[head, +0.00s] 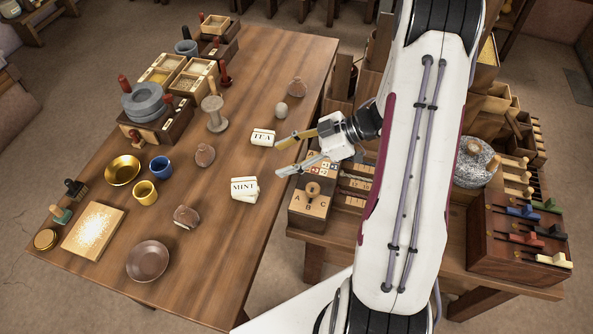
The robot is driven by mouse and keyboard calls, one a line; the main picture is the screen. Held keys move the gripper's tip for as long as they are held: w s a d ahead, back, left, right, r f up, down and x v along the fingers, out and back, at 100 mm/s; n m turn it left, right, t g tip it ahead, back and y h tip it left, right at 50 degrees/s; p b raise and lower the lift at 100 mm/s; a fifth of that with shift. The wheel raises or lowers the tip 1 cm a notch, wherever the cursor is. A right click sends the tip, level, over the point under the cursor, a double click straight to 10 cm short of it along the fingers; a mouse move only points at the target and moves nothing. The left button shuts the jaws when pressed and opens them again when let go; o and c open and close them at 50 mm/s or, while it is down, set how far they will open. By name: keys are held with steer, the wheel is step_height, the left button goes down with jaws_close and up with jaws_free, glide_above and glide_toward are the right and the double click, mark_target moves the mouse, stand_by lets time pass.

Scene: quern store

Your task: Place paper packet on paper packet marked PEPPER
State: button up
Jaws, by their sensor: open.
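A small white paper packet marked TEA (263,138) lies on the wooden table, near its right side. A white paper packet marked MINT (244,185) lies nearer the front. A pale edge shows under its lower side, perhaps a second packet; I cannot read any marking there. No label reading PEPPER is visible. My gripper (282,155) is open and empty, its fingers pointing left. One fingertip is close to the right side of the TEA packet in the picture; the other is to the upper right of the MINT packet. I cannot tell whether it touches either.
The table (215,245) has free room at its front right. Left of the packets are a blue cup (160,166), a yellow cup (145,192), a brass bowl (122,170) and a brown dish (148,261). A lettered wooden box (310,205) stands close below my gripper.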

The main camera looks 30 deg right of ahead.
steer(key=w+d+r+m+t+h, duration=0.4)
steer(key=w+r+h, duration=0.3)
steer(key=w+r, duration=0.35)
steer(key=s+d+r+m+h, duration=0.1)
steer(key=s+r+m+h, duration=0.25)
steer(key=r, duration=0.45)
steer(key=s+d+r+m+h, duration=0.2)
steer(key=s+r+h, duration=0.25)
steer(key=r, duration=0.25)
steer(key=s+a+m+g+y, duration=0.1)
steer(key=s+a+m+y, duration=0.1)
steer(key=s+a, duration=0.5)
steer(key=s+a+f+m+g+y, duration=0.1)
steer(key=s+a, duration=0.7)
steer(key=s, duration=0.9)
steer(key=shift+a+f+m+g+y, duration=0.25)
steer(key=shift+m+g+y, duration=0.1)
steer(key=shift+g+y, duration=0.45)
